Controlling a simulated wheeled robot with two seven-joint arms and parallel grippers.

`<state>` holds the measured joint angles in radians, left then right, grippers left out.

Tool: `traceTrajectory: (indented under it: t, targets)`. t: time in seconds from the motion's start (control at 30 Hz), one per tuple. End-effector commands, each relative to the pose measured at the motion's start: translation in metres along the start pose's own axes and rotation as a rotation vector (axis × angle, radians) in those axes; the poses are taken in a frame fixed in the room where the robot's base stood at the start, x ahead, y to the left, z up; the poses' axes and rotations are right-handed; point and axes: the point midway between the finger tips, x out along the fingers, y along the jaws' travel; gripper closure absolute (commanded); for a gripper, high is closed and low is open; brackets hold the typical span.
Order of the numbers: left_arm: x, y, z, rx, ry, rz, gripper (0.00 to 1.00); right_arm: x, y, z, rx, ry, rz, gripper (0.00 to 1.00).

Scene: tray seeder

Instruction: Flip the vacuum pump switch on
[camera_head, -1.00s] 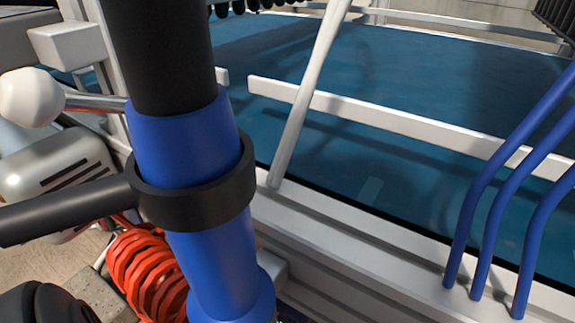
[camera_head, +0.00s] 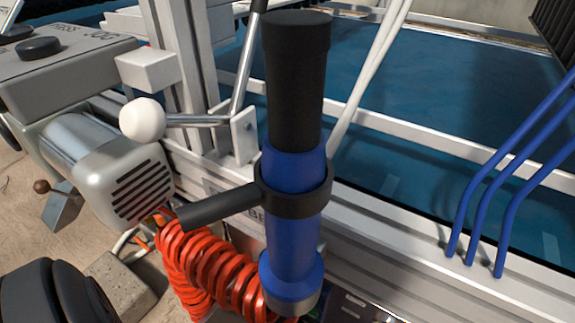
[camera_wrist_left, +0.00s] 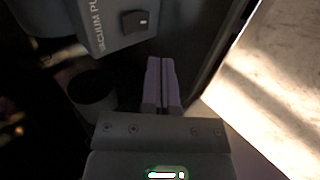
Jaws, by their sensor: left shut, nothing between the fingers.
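In the left wrist view, the vacuum pump switch (camera_wrist_left: 135,21) is a small black rocker with a pale mark on it. It sits on the face of a grey box (camera_wrist_left: 98,18) with the partly visible label "VACUUM PU". My left gripper (camera_wrist_left: 162,62) is shut and empty. Its fingertips are just below the switch in the picture, and no contact shows. I cannot tell the switch's position. The head view shows neither the switch nor either gripper. My right gripper is in no view.
In the head view, a blue and black cylinder (camera_head: 291,235) stands close in front. A white-knobbed lever (camera_head: 143,119), a grey motor (camera_head: 125,175), a red coiled hose (camera_head: 200,262) and a button box (camera_head: 60,65) are at left. Blue bent tubes (camera_head: 490,205) are at right.

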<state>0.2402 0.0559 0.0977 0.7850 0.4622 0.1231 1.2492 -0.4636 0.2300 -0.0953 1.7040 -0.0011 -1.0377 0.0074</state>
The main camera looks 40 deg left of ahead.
Motion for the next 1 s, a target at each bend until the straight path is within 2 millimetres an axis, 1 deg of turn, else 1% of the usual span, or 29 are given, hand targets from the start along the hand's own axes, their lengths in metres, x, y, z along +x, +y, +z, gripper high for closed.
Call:
traceTrajectory:
  t: [0.03,0.1,0.2,0.3,0.47,1.0]
  targets:
    - [-0.019,0.011,0.001,-0.002,-0.002,0.008,1.00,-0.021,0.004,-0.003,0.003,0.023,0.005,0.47]
    - [-0.035,0.010,0.001,-0.001,-0.002,0.007,1.00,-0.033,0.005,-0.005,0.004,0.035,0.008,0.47]
    - [-0.053,0.008,0.001,-0.002,-0.002,0.004,1.00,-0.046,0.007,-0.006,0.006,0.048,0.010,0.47]
    - [-0.065,0.005,0.000,-0.001,-0.001,0.003,1.00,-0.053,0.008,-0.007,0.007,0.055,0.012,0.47]
    - [-0.071,0.001,0.000,0.000,-0.001,-0.001,1.00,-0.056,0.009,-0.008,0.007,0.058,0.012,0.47]
    - [-0.071,-0.001,0.000,0.000,-0.001,-0.003,1.00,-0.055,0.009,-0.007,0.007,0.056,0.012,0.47]
